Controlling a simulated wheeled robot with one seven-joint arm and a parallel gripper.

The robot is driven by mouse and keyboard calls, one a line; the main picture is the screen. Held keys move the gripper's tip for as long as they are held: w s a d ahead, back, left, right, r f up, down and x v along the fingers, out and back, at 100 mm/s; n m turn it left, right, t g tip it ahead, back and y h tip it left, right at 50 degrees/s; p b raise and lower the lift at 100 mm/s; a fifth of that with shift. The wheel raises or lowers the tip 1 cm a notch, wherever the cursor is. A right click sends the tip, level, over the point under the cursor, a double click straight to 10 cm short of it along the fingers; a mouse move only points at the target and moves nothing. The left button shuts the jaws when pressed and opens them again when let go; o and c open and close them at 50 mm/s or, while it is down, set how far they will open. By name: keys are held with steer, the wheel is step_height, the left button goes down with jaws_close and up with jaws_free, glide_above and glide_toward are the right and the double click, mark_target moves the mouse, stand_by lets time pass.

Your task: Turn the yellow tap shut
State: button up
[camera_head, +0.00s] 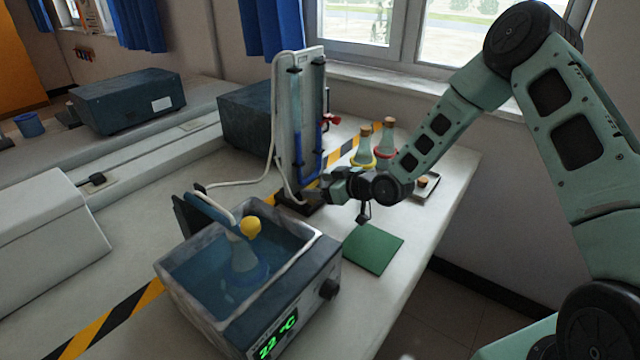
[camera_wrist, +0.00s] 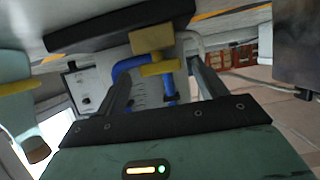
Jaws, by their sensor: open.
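The yellow tap (camera_wrist: 160,68) shows in the wrist view on the blue tubing, near the foot of the upright board. Its yellow handle lies crosswise in the picture, below a yellow block (camera_wrist: 152,39). My gripper (camera_wrist: 158,72) is open, with one finger on each side of the tap in the picture. I cannot tell whether either finger touches it. In the head view my gripper (camera_head: 322,190) is low in front of the board (camera_head: 298,125) with blue tubes. The yellow tap is hidden there. A red tap (camera_head: 331,120) sits higher on the board's right side.
A water bath (camera_head: 325,262) with a yellow-topped flask (camera_head: 246,256) stands in front. Two corked flasks (camera_head: 387,137) stand close behind my wrist. A green mat (camera_head: 373,249) lies bare on the bench. Blue-grey boxes (camera_head: 128,98) stand farther back.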

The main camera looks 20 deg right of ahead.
steer(key=shift+w+a+f, duration=0.1)
steer(key=shift+a, duration=0.05)
steer(key=c, duration=1)
steer(key=m+t+h+b, duration=0.1)
steer(key=a+m+t+h+b, duration=0.1)
steer(key=m+h+b, duration=0.1)
steer(key=shift+s+f, duration=0.1)
steer(key=shift+s, duration=0.1)
steer(key=shift+a+m+t+h+b, duration=0.2)
steer(key=shift+m+h+b, duration=0.15)
steer(key=shift+m+h, duration=0.85)
steer(key=shift+a+m+t+h+b, duration=0.1)
steer(key=shift+m+t+h+b, duration=0.2)
steer(key=shift+m+h, duration=0.85)
steer(key=shift+h, duration=0.25)
